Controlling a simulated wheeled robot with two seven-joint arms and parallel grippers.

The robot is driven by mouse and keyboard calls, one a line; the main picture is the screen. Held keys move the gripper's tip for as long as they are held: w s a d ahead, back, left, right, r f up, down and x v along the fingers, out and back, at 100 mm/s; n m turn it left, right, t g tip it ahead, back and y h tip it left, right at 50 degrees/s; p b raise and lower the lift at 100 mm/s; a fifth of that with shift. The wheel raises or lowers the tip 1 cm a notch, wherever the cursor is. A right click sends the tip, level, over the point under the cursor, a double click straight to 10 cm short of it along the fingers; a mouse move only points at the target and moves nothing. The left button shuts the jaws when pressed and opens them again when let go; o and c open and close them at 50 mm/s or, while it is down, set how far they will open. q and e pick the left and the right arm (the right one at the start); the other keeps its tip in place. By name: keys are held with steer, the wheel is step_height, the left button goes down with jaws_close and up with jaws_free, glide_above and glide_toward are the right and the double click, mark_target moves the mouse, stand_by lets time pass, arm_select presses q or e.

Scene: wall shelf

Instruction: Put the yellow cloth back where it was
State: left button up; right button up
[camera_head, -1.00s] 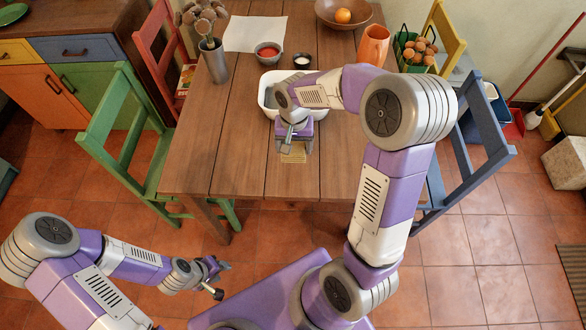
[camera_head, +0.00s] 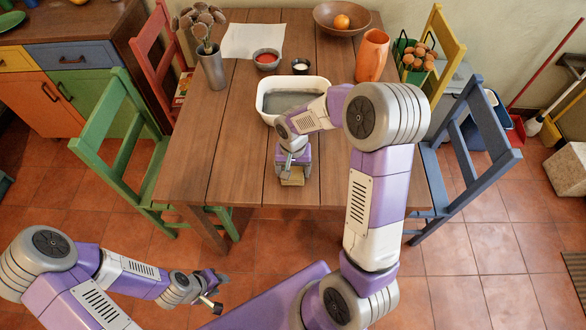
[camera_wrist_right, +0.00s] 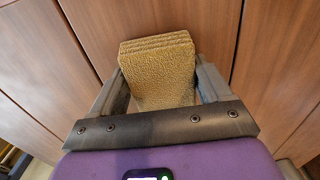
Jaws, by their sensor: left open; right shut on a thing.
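The yellow cloth (camera_head: 292,178) is a small folded stack near the front edge of the wooden table. My right gripper (camera_head: 292,170) points down over it and is shut on it. In the right wrist view the folded cloth (camera_wrist_right: 160,75) sits between the two fingers of my right gripper (camera_wrist_right: 163,88), with table planks behind it. I cannot tell whether the cloth touches the table. My left gripper (camera_head: 216,288) is open and empty, low at the left, away from the table.
A white basin (camera_head: 322,88) with grey content stands just behind my right gripper. Green (camera_head: 120,150) and blue chairs (camera_head: 470,150) flank the table. The table's left front is clear.

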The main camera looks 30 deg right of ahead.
mark_target(293, 169)
steer(key=shift+f, duration=0.2)
steer(key=o, duration=1.1)
steer(key=shift+r, duration=0.15)
steer(key=shift+r, duration=0.35)
step_height(293, 169, up, 12)
steer(key=p, duration=0.4)
steer(key=shift+f, duration=0.25)
